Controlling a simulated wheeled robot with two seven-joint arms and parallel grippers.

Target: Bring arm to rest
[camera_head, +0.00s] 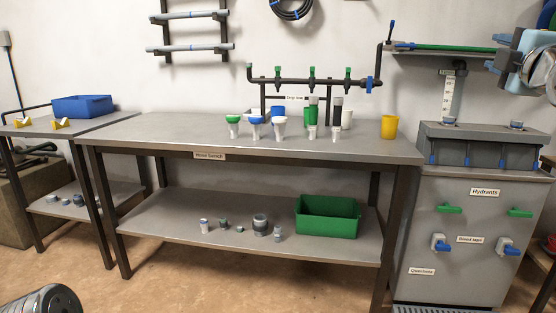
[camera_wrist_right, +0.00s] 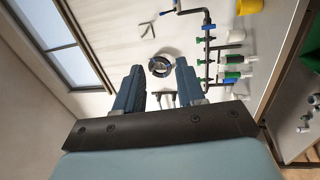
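My right gripper (camera_wrist_right: 160,68) shows in the right wrist view with its two dark blue fingers apart. Nothing is between them; the white wall with a coiled black hose (camera_wrist_right: 160,64) shows beyond the gap. In the head view my right arm is raised at the upper right edge, with its gripper (camera_head: 505,50) high in front of the wall and clear of the bench. My left gripper is not in view; a ribbed silver part at the bottom left looks like my left arm.
The grey bench (camera_head: 190,130) holds several green and blue-topped fittings and a yellow cup (camera_head: 389,126). A pipe manifold (camera_head: 330,82) stands behind them. A green bin (camera_head: 327,217) is on the lower shelf. The hydrants cabinet (camera_head: 460,240) is at the right, below my right arm.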

